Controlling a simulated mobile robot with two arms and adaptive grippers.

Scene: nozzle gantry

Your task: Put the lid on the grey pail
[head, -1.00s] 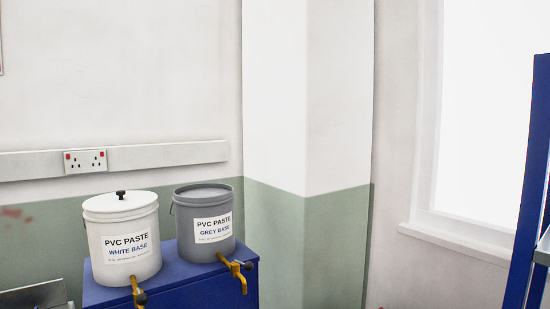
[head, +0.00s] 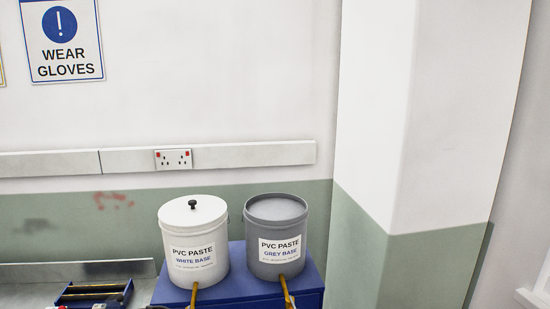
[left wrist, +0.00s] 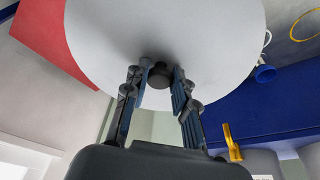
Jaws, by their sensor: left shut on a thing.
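The grey pail (head: 276,235), labelled GREY BASE, stands upright on a blue cabinet (head: 235,290). Its top shows a grey surface inside the rim, with no knob. A round pale grey lid (left wrist: 205,35) with a dark knob (left wrist: 160,74) fills much of the left wrist view. My left gripper (left wrist: 157,85) is shut on the lid's knob, with a finger on each side. The lid and both grippers are out of the head view, so the lid's distance from the pail cannot be told.
A white pail (head: 193,245) with a black-knobbed lid stands close left of the grey pail. Yellow taps (head: 287,292) stick out at the front. A metal bench (head: 60,280) is at the left. A wall pillar (head: 400,140) is at the right.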

